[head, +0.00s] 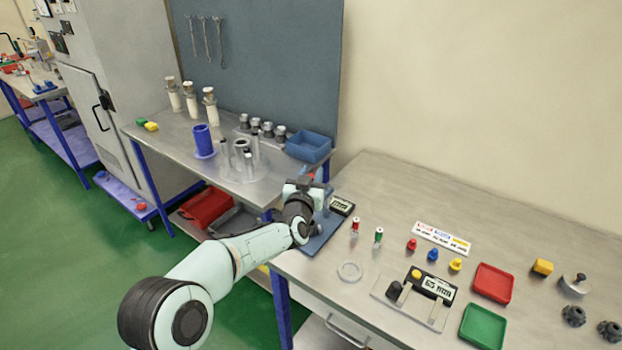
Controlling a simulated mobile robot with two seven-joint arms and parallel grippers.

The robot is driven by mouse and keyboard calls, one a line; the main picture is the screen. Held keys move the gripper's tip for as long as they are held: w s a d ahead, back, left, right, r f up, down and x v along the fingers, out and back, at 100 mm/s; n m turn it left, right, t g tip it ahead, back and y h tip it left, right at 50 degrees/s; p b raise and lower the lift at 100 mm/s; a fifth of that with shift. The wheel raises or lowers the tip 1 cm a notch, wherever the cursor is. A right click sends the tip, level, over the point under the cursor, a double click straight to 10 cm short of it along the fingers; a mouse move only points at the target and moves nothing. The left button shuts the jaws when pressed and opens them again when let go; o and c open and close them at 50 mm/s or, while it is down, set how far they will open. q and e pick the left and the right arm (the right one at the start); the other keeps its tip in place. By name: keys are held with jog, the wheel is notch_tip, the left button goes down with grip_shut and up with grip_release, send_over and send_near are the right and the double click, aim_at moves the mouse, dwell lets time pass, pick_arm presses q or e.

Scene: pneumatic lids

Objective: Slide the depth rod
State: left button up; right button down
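A small device with a dark body and a pale display (341,205) lies at the near left corner area of the right-hand bench, beside a dark blue mat (322,236). My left gripper (313,181) is over the far end of this mat, just left of the display device. Its fingers are small and partly hidden by my wrist, so I cannot tell if they are open or shut, or touching anything. I cannot make out a depth rod; my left arm covers part of the mat. My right gripper is out of view.
On the right-hand bench (390,185) are small red and green-topped pieces, a clear ring (349,271), a plate with another display (434,288), a red tray (493,283) and a green tray (482,326). A blue bin (308,147) and cylinders stand on the left bench.

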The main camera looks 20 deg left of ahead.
pick_arm(q)
jog(key=shift+o, duration=0.9)
jog(key=shift+r, duration=0.25)
jog(key=shift+f, duration=0.1)
jog(key=shift+s+f, duration=0.1)
jog(key=shift+s, duration=0.15)
jog(key=s+b, duration=0.3)
jog(key=s, duration=1)
jog(key=shift+d+b, duration=0.35)
jog(key=shift+b, duration=0.05)
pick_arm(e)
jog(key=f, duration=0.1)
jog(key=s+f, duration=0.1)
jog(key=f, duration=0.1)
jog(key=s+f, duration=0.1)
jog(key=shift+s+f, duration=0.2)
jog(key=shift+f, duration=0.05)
